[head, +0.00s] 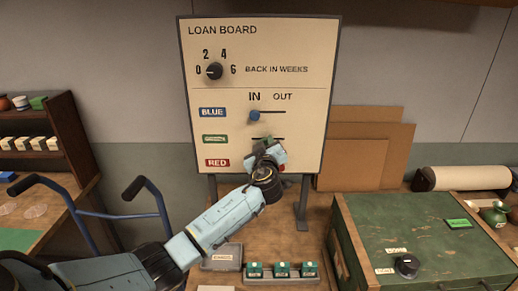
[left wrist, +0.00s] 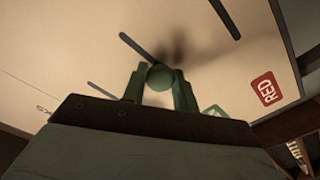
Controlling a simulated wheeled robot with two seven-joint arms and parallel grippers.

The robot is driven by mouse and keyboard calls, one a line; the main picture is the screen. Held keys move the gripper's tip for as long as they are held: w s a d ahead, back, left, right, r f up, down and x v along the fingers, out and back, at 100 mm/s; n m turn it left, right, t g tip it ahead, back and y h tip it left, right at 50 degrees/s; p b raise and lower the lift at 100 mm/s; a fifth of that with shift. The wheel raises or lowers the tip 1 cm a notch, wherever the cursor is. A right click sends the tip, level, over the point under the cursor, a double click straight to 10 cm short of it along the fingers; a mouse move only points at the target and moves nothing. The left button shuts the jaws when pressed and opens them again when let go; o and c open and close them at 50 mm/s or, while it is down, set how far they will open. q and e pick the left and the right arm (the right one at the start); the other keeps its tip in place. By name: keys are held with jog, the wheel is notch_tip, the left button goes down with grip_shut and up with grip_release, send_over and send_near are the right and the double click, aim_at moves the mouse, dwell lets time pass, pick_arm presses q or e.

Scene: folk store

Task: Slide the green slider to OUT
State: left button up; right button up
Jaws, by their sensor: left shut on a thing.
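The loan board (head: 225,120) stands upright, with IN and OUT headings over slider rows. The green slider's round knob (left wrist: 159,77) is between the two green fingers of my left gripper (left wrist: 159,90), which is shut on it. The dark slot (left wrist: 134,47) shows on the OUT side of the knob, away from the labels. In the head view my left gripper (head: 267,150) is at the green row, right of the GREEN label (head: 214,139), and covers much of that row. My right gripper is not in view.
The blue slider (head: 254,115) is under IN in the row above. The RED label (head: 217,162) is below; its slider is not clear behind my gripper. A tray of green-topped pieces (head: 282,270) and a green chest (head: 430,240) stand in front and right.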

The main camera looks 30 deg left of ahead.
pick_arm(q)
jog(key=shift+w+d+f+b, duration=0.1)
jog(key=shift+w+d+b, duration=0.35)
jog(key=shift+d+b, duration=0.25)
jog(key=shift+w+d+r+b, duration=0.1)
jog(key=shift+w+d+b, duration=0.3)
jog(key=shift+d+b, duration=0.3)
jog(key=shift+w+d+f+b, duration=0.1)
jog(key=shift+w+d+b, duration=0.35)
jog(key=shift+d+b, duration=0.2)
jog(key=o, duration=0.9)
jog(key=shift+s, duration=0.1)
jog(key=p, duration=0.1)
send_near(280, 139)
jog(key=shift+v, duration=1.4)
jog(key=shift+f, duration=0.1)
